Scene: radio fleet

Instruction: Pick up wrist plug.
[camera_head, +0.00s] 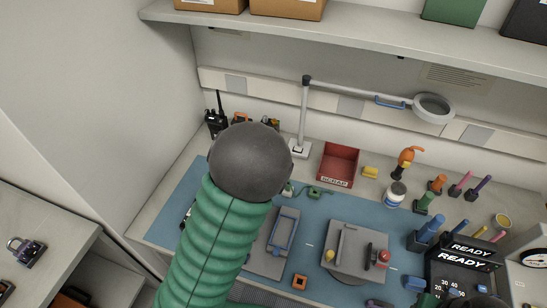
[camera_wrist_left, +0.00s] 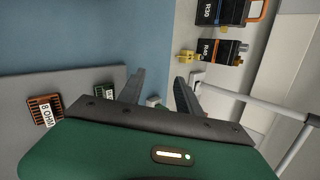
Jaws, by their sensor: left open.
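My left arm comes in from below in the head view, and its dark rounded end hides the left gripper there. In the left wrist view my left gripper (camera_wrist_left: 161,84) is open, with its two dark fingers apart over the edge of the blue mat (camera_wrist_left: 110,35). A small pale block (camera_wrist_left: 153,101) shows low between the fingers, apart from both. I cannot tell whether it is the wrist plug. A small green piece with a cord (camera_head: 314,193) lies on the mat right of my arm in the head view. My right gripper is not clearly visible.
Labelled radios (camera_wrist_left: 219,50) and a yellow piece (camera_wrist_left: 186,57) are beyond the fingers. An 8 OHM block (camera_wrist_left: 46,109) lies on a grey plate. A shelf overhangs the bench.

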